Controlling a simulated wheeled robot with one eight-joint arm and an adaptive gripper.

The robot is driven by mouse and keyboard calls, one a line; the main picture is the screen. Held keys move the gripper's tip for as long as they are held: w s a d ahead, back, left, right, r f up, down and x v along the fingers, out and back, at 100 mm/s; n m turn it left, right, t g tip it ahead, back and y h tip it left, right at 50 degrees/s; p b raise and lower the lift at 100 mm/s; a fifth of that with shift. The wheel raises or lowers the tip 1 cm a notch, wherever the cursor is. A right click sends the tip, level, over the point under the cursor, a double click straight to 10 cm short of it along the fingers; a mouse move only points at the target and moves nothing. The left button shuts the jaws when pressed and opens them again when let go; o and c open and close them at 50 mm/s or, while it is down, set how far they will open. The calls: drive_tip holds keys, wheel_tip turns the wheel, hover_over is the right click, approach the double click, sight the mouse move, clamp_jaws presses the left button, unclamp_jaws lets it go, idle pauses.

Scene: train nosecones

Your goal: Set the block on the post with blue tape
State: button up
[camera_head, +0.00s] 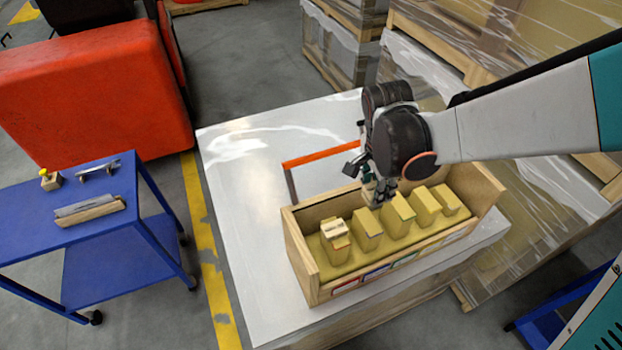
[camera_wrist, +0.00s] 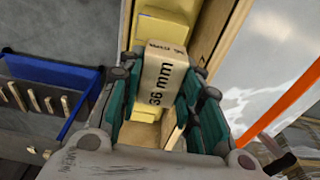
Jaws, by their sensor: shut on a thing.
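My gripper (camera_head: 378,192) is over the wooden box, near the second and third posts from the left. In the wrist view my gripper (camera_wrist: 160,105) is shut on a pale wooden block (camera_wrist: 163,78) marked "36 mm". In the head view the gripper mostly hides this block. Several yellowish posts stand in a row in the box (camera_head: 312,272). Blue tape (camera_head: 375,274) is on the box front, second from the left, by the second post (camera_head: 367,226). I cannot tell whether the held block touches a post.
Another pale block (camera_head: 334,228) sits on the leftmost post, behind red tape (camera_head: 345,286). Green tape (camera_head: 404,260) is farther right. A blue cart (camera_head: 80,215) stands at left.

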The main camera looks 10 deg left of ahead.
sight(370, 220)
wheel_tip(370, 220, down, 11)
drive_tip(key=b, duration=0.6)
drive_tip(key=shift+f+b, duration=0.2)
drive_tip(key=shift+b, duration=0.2)
drive_tip(key=o, duration=1)
drive_tip(key=shift+r, duration=0.1)
drive_tip(key=shift+r, duration=0.1)
drive_tip(key=r+p, duration=0.3)
drive_tip(key=r, duration=0.1)
drive_tip(key=r+p, duration=0.2)
drive_tip(key=r, duration=0.2)
drive_tip(key=a+r+p, duration=0.1)
drive_tip(key=r+p, duration=0.2)
drive_tip(key=r, duration=0.1)
drive_tip(key=shift+s+p, duration=0.3)
drive_tip(key=shift+s, duration=0.05)
